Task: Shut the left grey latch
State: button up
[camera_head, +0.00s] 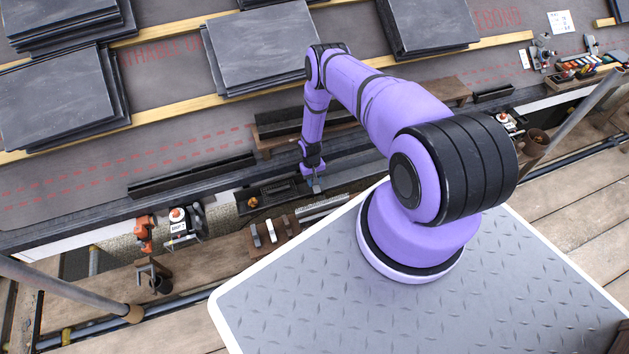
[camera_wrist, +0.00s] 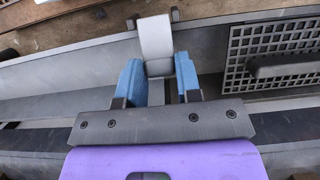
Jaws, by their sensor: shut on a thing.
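A light grey latch (camera_wrist: 154,38), a short strap with a rounded bend, shows at top centre in the wrist view. It lies across the rim of a long grey gutter (camera_wrist: 80,72). My gripper (camera_wrist: 159,75) has its two blue fingers on either side of the latch's lower end, shut on it. In the head view my gripper (camera_head: 314,185) is low at the gutter, and the latch there is too small and covered to make out. A second latch is not clearly visible.
A dark grid panel (camera_wrist: 285,45) with a black bar is right of the latch in the wrist view.

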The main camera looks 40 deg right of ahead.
jog(key=shift+w+d+f+g, duration=0.1)
jog(key=shift+w+f+g, duration=0.2)
jog(key=shift+g, duration=0.5)
jog(key=o, duration=0.9)
jog(key=v, duration=1)
jog(key=shift+d+r, duration=0.2)
jog(key=shift+r, duration=0.2)
jog(key=shift+w, duration=0.1)
